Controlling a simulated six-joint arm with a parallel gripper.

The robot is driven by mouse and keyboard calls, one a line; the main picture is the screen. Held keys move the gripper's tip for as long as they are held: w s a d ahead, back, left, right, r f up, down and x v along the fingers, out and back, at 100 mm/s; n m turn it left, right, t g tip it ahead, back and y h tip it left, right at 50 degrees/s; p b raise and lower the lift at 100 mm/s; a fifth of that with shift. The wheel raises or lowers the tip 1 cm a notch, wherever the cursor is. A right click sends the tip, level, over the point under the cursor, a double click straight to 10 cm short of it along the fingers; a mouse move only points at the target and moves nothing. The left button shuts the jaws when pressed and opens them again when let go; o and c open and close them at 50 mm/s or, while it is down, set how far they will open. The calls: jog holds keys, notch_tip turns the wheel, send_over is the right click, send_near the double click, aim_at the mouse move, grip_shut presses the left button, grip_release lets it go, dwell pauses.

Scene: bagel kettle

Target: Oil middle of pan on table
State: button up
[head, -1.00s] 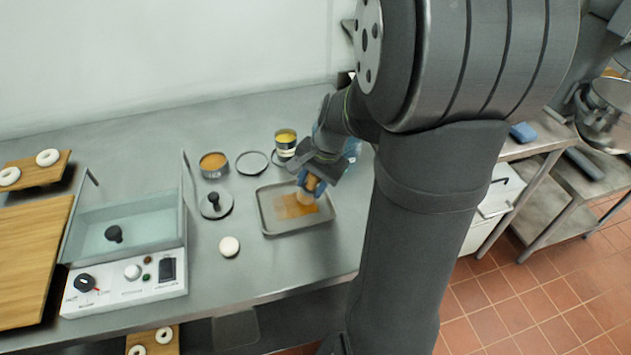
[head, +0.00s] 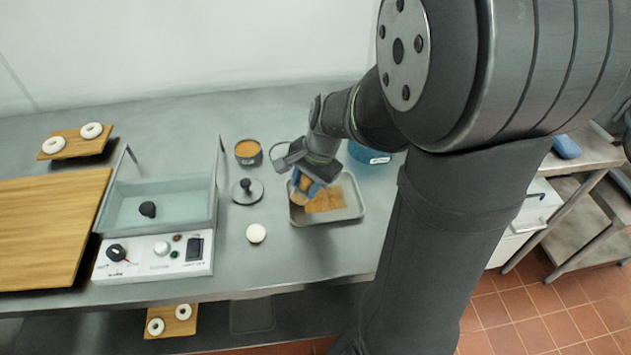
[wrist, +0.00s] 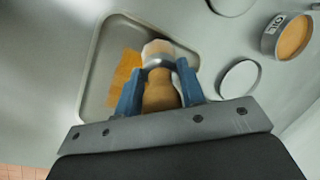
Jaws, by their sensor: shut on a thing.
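The grey rectangular pan (head: 328,221) lies flat on the steel table. An orange-brown oil patch (head: 326,198) covers part of its middle; it also shows in the wrist view (wrist: 124,80). My gripper (head: 308,187) is over the left part of the pan in the head view. Its blue fingers are shut on the wooden handle of a brush (wrist: 160,95). The brush's pale head (wrist: 164,50) is over the pan, beside the patch. Whether the bristles touch the pan is unclear. A can with orange contents (wrist: 293,38) stands outside the pan, with a label seemingly reading OIL.
Left of the pan are a lid with a black knob (head: 247,190) and a round white piece (head: 256,233). A boiler with a clear tank (head: 165,205) stands further left. A blue container (head: 372,152) is partly hidden by my arm. Bare table lies in front of the pan.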

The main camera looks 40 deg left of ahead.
jog(key=shift+r, duration=3.9)
jog(key=shift+w, duration=0.1)
jog(key=shift+m, duration=0.7)
jog(key=w+d+f, duration=0.1)
jog(key=w+d, duration=0.2)
jog(key=w, duration=0.2)
jog(key=w+d+f, duration=0.2)
jog(key=w+d, duration=0.2)
jog(key=w, duration=0.1)
jog(key=w+d+f, duration=0.1)
jog(key=w+d, duration=0.3)
jog(key=w, duration=0.1)
jog(key=shift+w+d+f, duration=0.1)
jog(key=shift+d+f, duration=0.15)
jog(key=shift+f, duration=0.15)
jog(key=w+d+f+m, duration=0.1)
jog(key=w+d+f, duration=0.25)
jog(key=d, duration=0.45)
jog(key=w+d+f, duration=0.2)
jog(key=w+d, duration=0.3)
jog(key=d, duration=0.4)
jog(key=d+f+n, duration=0.1)
jog(key=d+f, duration=0.1)
jog(key=f, duration=0.5)
jog(key=d+f+n, duration=0.1)
jog(key=d+f, duration=0.2)
jog(key=f, duration=0.4)
jog(key=shift+w+d, duration=0.3)
jog(key=shift+w, duration=0.15)
jog(key=shift+r, duration=0.1)
